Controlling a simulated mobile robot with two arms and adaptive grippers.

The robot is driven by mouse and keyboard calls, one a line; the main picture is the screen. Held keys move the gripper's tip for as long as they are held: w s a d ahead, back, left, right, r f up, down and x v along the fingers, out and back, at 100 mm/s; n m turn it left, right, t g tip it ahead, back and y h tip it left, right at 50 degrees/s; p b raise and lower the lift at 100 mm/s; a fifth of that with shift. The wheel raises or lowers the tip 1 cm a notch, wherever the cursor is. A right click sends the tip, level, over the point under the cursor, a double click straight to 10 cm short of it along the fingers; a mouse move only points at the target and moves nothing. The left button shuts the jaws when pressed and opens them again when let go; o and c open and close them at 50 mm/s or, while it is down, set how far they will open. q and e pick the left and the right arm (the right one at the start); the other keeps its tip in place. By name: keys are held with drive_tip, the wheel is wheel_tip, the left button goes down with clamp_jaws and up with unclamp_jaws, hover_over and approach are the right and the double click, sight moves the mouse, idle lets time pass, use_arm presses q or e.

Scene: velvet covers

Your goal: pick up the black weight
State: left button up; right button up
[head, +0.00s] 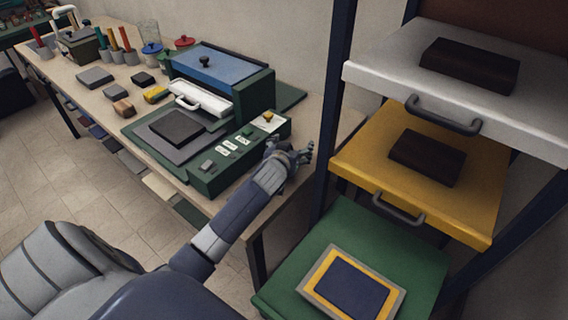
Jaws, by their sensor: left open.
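A flat black block (177,127) lies on a grey plate on the green machine's bed. A smaller black block (143,79) lies further back on the bench. Dark brown-black blocks lie on the white shelf board (470,65) and on the yellow shelf board (427,157). I cannot tell for certain which of these is the black weight. My left gripper (300,156) is open and empty, over the bench's right end, right of the green machine's control box and apart from all these blocks. My right gripper is not in view.
The green machine (240,95) with a blue lid stands on the bench. A rack at right has white, yellow and green boards (345,222); the green one holds a framed blue panel (352,283). A dark post (338,90) stands between bench and rack.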

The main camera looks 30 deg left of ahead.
use_arm(q)
drive_tip(key=shift+c, duration=0.4)
clamp_jaws()
drive_tip(key=shift+w+r, duration=0.15)
drive_tip(key=shift+r, duration=0.1)
drive_tip(key=shift+a+r, duration=0.1)
